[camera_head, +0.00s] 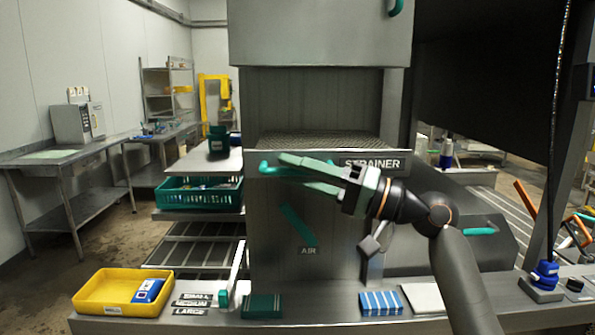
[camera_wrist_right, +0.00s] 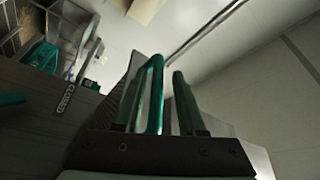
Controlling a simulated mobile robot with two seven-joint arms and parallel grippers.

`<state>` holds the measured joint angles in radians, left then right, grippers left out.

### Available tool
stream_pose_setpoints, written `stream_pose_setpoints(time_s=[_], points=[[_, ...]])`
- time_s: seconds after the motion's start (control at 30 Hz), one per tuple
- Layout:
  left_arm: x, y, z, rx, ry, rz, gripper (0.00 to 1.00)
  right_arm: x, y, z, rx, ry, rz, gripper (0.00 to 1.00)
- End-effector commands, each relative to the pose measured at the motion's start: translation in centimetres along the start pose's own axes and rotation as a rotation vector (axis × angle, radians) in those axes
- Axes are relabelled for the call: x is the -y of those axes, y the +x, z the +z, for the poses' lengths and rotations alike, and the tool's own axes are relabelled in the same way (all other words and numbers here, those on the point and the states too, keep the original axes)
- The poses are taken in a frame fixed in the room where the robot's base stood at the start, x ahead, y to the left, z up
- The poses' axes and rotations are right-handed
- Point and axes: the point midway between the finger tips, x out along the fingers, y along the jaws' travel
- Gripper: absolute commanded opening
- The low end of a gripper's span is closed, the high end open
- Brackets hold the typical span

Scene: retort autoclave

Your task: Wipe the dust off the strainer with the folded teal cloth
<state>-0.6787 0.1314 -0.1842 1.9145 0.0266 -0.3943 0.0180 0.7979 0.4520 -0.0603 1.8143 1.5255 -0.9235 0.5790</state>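The folded teal cloth (camera_head: 262,306) lies on the front ledge, right of a white-handled tool. The STRAINER label (camera_head: 372,163) is on the grey machine front, below an open chamber with a mesh surface (camera_head: 318,140). Dust cannot be made out. My right gripper (camera_head: 285,165) is at a teal handle (camera_head: 266,169) left of the label. In the right wrist view, the handle (camera_wrist_right: 153,85) stands between the two parted fingers (camera_wrist_right: 160,90), closer to the left finger; a gap shows to the right finger. My left gripper is not in view.
A striped blue cloth (camera_head: 380,302) and a white cloth (camera_head: 422,298) lie on the ledge. A teal AIR lever (camera_head: 298,225) is below my gripper. A green crate (camera_head: 175,197) stands left.

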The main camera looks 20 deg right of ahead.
Motion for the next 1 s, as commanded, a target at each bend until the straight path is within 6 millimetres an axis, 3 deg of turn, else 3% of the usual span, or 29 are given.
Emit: stream_pose_setpoints(time_s=[0.3, 0.43, 0.8, 1.0], points=[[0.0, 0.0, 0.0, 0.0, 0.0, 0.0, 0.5, 0.0, -0.1, -0.2, -0.005, -0.001, 0.001, 0.47], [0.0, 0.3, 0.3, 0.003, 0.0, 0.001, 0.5, -0.2, -1.2, -0.2, -0.008, -0.002, 0.003, 0.47], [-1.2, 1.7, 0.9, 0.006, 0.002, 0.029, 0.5, -0.4, -8.9, 0.0, -0.005, -0.001, 0.005, 0.47], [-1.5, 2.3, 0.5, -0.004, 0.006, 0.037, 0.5, -0.2, -11.7, 0.0, -0.004, 0.001, 0.002, 0.47]])
